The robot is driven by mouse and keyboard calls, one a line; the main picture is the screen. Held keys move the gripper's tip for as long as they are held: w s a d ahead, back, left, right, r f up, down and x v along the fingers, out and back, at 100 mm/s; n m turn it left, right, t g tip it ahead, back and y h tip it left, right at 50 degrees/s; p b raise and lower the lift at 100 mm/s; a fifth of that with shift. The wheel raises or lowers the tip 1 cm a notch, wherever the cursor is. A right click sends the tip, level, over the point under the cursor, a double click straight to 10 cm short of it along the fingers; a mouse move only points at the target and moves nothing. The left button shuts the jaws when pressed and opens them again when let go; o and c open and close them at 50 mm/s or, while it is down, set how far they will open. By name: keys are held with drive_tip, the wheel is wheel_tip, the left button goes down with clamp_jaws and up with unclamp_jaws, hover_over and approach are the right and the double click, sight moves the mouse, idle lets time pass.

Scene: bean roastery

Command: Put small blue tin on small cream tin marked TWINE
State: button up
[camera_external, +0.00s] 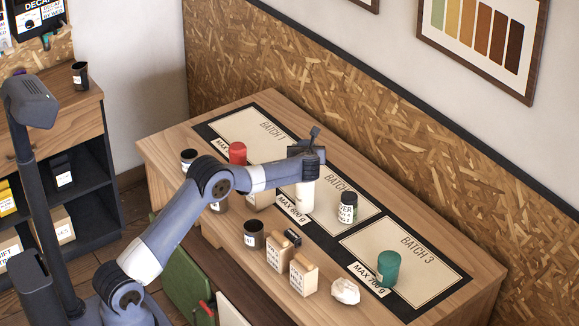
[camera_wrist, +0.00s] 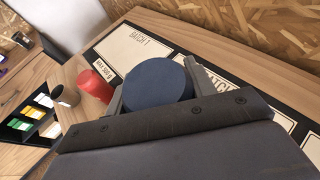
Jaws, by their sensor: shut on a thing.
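A blue tin (camera_wrist: 158,86) is between the two fingers of my gripper (camera_wrist: 154,88) in the wrist view, with its round top showing. My gripper (camera_external: 305,165) is shut on it above the middle of the table in the outside view. There the blue tin is hard to make out behind the gripper parts. A pale cream cylinder (camera_external: 305,196) shows directly below my gripper, near the BATCH 2 card. Its marking cannot be read, so I cannot tell if it is the TWINE tin. I cannot tell whether the blue tin touches it.
A red tin (camera_external: 238,153) stands to the left, and a dark labelled tin (camera_external: 348,208) close on the right. A green tin (camera_external: 389,268) is on the BATCH 3 card. Dark cups, small tan packs (camera_external: 279,252) and a crumpled white thing (camera_external: 345,291) line the front edge.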

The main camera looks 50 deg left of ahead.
drive_tip(key=shift+f, duration=0.1)
drive_tip(key=o, duration=1.1)
drive_tip(key=shift+o, duration=0.2)
drive_tip(key=shift+s+d+r, duration=0.1)
drive_tip(key=shift+d+r, duration=0.1)
drive_tip(key=shift+d, duration=0.1)
drive_tip(key=b+v, duration=0.3)
drive_tip(key=v, duration=0.8)
drive_tip(key=shift+s, duration=0.15)
